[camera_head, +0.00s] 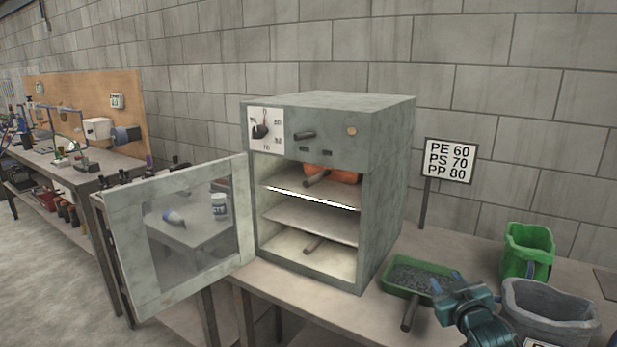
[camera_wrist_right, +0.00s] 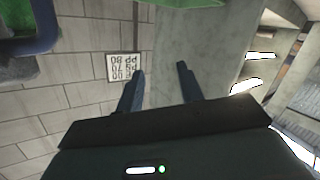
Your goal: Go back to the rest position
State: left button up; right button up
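My right gripper (camera_head: 445,280) is at the lower right of the head view, in front of the green tray's right end and left of the grey bin. In the right wrist view its two fingers (camera_wrist_right: 160,69) stand apart with nothing between them. My left gripper is in neither view. The grey oven (camera_head: 388,185) stands on the bench with its door (camera_head: 125,225) swung open to the left. An orange tray (camera_head: 345,176) with a handle sits on the oven's upper shelf. Another handle shows near the oven floor.
A green tray (camera_head: 392,290) of dark granules lies right of the oven, its handle toward the front. A green bin (camera_head: 535,233) and a grey bin (camera_head: 550,297) stand at the right. A sign (camera_head: 450,162) stands behind. The open door juts out at left.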

jog(key=shift+n+g+y, duration=0.3)
jog(key=shift+g+y, duration=0.3)
jog(key=s+a+f, duration=0.1)
jog(key=s+f, duration=0.1)
jog(key=s+a+f, duration=0.2)
jog(key=f, duration=0.1)
jog(key=s+a+f, duration=0.1)
jog(key=s+f, duration=0.1)
jog(key=shift+s+a+f, duration=0.3)
jog(key=shift+s+f, duration=0.05)
jog(key=shift+s, duration=0.05)
jog(key=s+a+f+g+y, duration=0.1)
jog(key=s+a+f, duration=0.2)
jog(key=s, duration=0.6)
jog(key=s+a+f+g+y, duration=0.1)
jog(key=s+a+f, duration=0.2)
jog(key=s, duration=0.6)
jog(key=s+a+f+g, duration=0.2)
jog(key=s+a+f, duration=0.2)
jog(key=s, duration=0.6)
jog(key=shift+a+m+y, duration=0.4)
jog(key=shift+a, duration=0.7)
